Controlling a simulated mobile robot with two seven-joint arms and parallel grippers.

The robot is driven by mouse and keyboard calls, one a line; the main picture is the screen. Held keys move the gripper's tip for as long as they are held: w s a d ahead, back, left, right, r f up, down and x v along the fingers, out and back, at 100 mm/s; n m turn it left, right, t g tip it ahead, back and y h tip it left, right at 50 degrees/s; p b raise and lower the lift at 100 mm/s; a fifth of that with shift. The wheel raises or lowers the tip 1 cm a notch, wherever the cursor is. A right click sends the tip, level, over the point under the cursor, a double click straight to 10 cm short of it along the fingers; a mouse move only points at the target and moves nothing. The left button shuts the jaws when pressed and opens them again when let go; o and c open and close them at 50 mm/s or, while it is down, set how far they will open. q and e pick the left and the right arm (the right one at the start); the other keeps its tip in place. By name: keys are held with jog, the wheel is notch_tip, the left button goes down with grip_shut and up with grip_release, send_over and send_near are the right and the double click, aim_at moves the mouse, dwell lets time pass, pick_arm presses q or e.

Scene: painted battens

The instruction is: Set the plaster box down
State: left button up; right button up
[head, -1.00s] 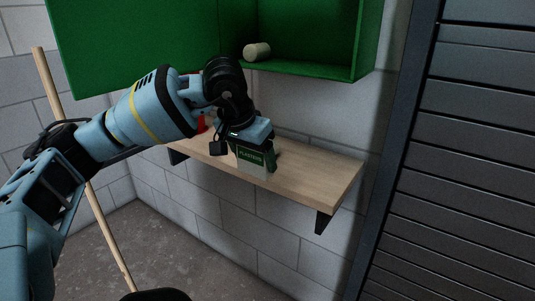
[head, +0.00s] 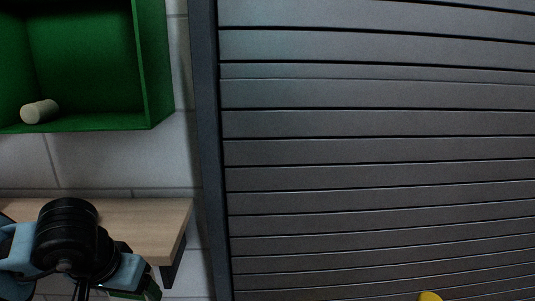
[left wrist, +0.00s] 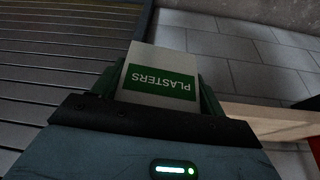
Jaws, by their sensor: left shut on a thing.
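The plaster box (left wrist: 154,62) is white with a green label reading PLASTERS, upside down in the left wrist view. My left gripper (left wrist: 158,98) is shut on it, with a dark green finger on each side. In the head view my left gripper (head: 138,288) is at the bottom left, in front of the shelf's right end. The box is cut off or hidden there. The wooden shelf (head: 150,222) is at the left; in the left wrist view it lies right of the box, with a gap between them in the picture. My right gripper is out of view.
A green open cabinet (head: 85,122) hangs above the shelf, with a pale cylinder (head: 40,111) in it. A grey slatted shutter (head: 370,150) fills the right side. A red thing (left wrist: 315,146) shows at the left wrist view's right edge. The shelf's right end looks bare.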

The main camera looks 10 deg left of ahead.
pick_arm(q)
jog(key=s+d+f+m, duration=0.1)
jog(key=s+d+f, duration=0.3)
jog(key=d, duration=0.6)
jog(key=w+p+v, duration=0.2)
jog(key=p+v, duration=0.7)
jog(key=v, duration=0.1)
jog(key=w+r+p+v, duration=0.1)
jog(key=w+p+v, duration=0.1)
jog(key=p+v, duration=0.8)
jog(key=shift+a+r, duration=0.5)
jog(key=shift+r, duration=0.05)
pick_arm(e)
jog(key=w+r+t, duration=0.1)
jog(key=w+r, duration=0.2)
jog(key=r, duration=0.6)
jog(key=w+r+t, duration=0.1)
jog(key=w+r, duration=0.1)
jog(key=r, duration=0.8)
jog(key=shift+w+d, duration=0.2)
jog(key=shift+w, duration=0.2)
pick_arm(q)
jog(key=shift+s+f, duration=0.1)
notch_tip(320, 180, down, 16)
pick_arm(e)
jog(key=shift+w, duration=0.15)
